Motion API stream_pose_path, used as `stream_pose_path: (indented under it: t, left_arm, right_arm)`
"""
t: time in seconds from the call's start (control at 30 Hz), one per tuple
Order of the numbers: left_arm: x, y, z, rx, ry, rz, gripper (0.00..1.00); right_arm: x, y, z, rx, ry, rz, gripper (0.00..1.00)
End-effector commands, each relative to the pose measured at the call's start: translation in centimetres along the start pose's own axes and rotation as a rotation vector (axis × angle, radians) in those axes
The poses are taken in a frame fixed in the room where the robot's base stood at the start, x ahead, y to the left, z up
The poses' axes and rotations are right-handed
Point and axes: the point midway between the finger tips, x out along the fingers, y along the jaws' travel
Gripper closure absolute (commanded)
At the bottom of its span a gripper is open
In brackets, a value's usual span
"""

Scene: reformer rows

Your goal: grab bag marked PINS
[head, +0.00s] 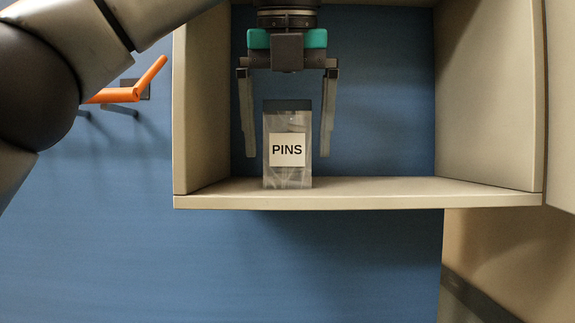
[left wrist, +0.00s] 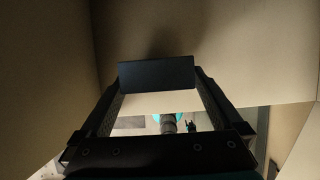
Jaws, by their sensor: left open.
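A clear bag with a dark top band and a white label reading PINS (head: 287,146) stands upright on the shelf floor, left of the middle. My left gripper (head: 287,155) points straight down over it. Its fingers are open, one on each side of the bag, with a visible gap on both sides. The palm is above the bag's top, apart from it. In the left wrist view my left gripper's fingers (left wrist: 155,90) show with a dark flat block between their ends; I cannot tell for sure that it is the bag's top. My right gripper is not in view.
The beige shelf box (head: 400,191) has side walls close left of the gripper and farther right. Free shelf floor lies right of the bag. An orange bar on a wall mount (head: 112,96) is left of the box. The wall behind is blue (head: 100,240).

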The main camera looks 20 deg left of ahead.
Motion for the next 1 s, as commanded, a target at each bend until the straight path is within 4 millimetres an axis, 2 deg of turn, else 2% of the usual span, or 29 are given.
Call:
stream_pose_path:
  t: [0.03, 0.13, 0.43, 1.0]
  left_arm:
    - [1.2, 0.0, -0.1, 0.002, 0.003, 0.0, 0.0]
    - [2.2, 0.0, -0.1, 0.001, 0.002, 0.0, 0.0]
    - [2.5, 0.0, 0.0, 0.0, -0.001, 0.0, 0.0]
    - [2.5, 0.0, 0.0, 0.0, -0.001, 0.0, 0.63]
  right_arm:
    - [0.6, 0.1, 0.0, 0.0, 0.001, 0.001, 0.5]
    - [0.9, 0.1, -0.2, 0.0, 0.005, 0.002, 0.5]
    - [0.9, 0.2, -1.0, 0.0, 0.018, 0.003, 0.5]
    - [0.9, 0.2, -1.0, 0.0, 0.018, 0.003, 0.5]
